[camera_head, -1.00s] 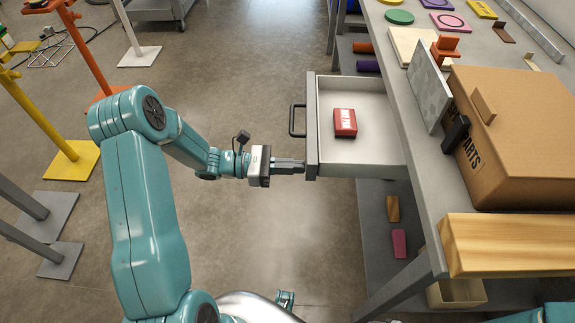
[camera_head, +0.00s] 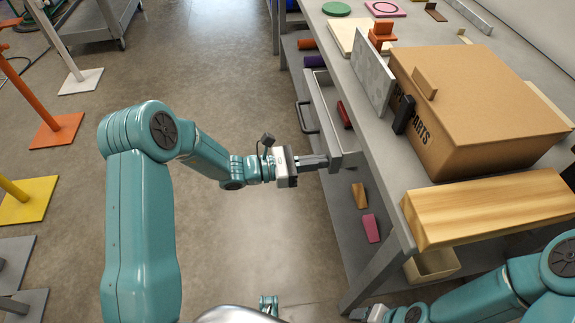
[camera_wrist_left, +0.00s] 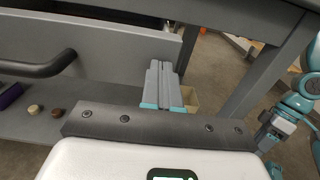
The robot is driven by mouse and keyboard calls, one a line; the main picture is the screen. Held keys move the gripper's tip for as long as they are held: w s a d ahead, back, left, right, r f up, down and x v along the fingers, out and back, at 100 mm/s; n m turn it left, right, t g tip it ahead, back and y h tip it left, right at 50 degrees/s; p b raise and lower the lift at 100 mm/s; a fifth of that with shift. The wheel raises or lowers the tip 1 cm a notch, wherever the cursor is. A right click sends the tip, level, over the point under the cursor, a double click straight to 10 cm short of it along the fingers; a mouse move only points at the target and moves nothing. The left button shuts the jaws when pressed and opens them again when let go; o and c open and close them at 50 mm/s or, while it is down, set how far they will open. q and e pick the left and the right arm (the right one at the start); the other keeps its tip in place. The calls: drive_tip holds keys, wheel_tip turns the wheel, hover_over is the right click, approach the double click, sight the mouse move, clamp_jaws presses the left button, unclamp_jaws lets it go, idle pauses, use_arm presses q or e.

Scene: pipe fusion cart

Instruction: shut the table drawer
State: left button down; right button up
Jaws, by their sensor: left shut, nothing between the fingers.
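The grey table drawer (camera_head: 325,128) is partly open, with a narrow strip of its inside showing. Its dark bar handle (camera_head: 303,117) faces left. A red box (camera_head: 344,115) lies inside, partly hidden by the tabletop. My left gripper (camera_head: 327,161) is shut and empty, its fingertips at the near end of the drawer front. In the left wrist view, the closed fingers (camera_wrist_left: 162,84) reach the right end of the drawer front (camera_wrist_left: 90,42), and the handle (camera_wrist_left: 40,67) is at left. My right gripper (camera_head: 366,313) is low by the table leg; its jaws are unclear.
The tabletop holds a cardboard box (camera_head: 475,100), a grey slab (camera_head: 373,75) and a wooden beam (camera_head: 490,207). A lower shelf carries small blocks, including a pink one (camera_head: 371,228).

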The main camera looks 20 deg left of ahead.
sight(343, 158)
use_arm(q)
drive_tip(key=x, duration=0.6)
drive_tip(key=shift+w+d+b, duration=0.15)
drive_tip(key=shift+b, duration=0.25)
drive_tip(key=shift+w+d, duration=0.1)
drive_tip(key=shift+d, duration=0.1)
drive_tip(key=shift+r, duration=0.1)
drive_tip(key=shift+w+d+r, duration=0.1)
